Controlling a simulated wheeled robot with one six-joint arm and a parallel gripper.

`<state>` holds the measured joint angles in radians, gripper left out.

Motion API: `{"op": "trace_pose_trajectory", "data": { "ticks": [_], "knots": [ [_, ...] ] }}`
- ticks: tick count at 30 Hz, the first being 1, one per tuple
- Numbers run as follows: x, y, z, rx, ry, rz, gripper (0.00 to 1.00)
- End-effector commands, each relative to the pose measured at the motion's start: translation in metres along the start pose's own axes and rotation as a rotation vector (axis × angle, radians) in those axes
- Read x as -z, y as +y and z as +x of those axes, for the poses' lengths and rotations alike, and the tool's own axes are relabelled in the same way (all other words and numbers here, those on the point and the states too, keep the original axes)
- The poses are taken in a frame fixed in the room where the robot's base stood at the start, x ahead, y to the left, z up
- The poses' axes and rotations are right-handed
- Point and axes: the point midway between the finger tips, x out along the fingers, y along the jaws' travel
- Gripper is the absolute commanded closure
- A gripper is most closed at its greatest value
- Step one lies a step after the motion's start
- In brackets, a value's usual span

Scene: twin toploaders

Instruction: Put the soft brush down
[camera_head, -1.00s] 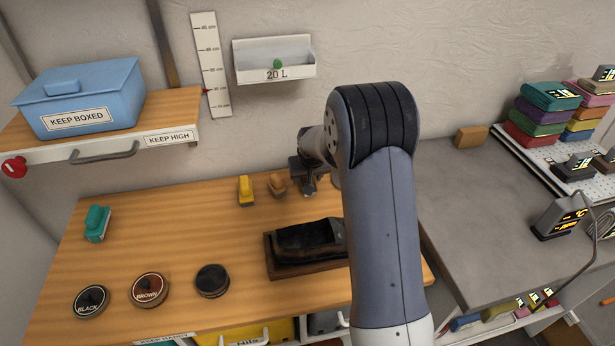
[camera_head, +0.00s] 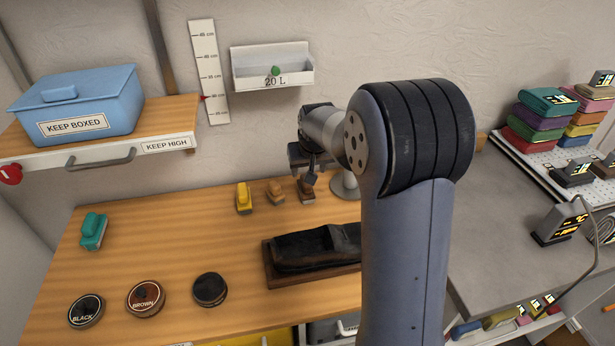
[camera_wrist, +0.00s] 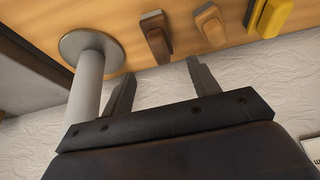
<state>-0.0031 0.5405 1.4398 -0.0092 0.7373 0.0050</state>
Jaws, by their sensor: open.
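Several brushes stand on the wooden bench; I cannot tell by sight which is the soft one. A dark brown brush (camera_head: 306,189) is at the right end of the back row, beside a tan brush (camera_head: 275,191) and a yellow brush (camera_head: 244,198). A teal brush (camera_head: 93,230) stands alone at the left. My gripper (camera_head: 309,180) is open and empty, just above the dark brown brush. In the wrist view my two fingers (camera_wrist: 160,78) are spread apart, with the dark brown brush (camera_wrist: 157,38) beyond their tips, apart from them.
A round-footed post (camera_wrist: 88,85) stands close beside my gripper. A black shoe (camera_head: 318,247) lies on a board in front. Round tins, black (camera_head: 87,310), brown (camera_head: 146,298) and an unlabelled dark one (camera_head: 210,289), line the bench front. The bench middle is clear.

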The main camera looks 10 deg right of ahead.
Motion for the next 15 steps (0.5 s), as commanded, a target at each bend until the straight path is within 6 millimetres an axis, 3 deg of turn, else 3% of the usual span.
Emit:
{"op": "trace_pose_trajectory", "data": {
  "ticks": [6, 15],
  "knots": [
    [0.000, 0.000, -0.018, 0.000, 0.000, 0.000, 0.42],
    [0.000, 0.000, -0.020, 0.000, 0.000, 0.000, 0.42]
  ]
}}
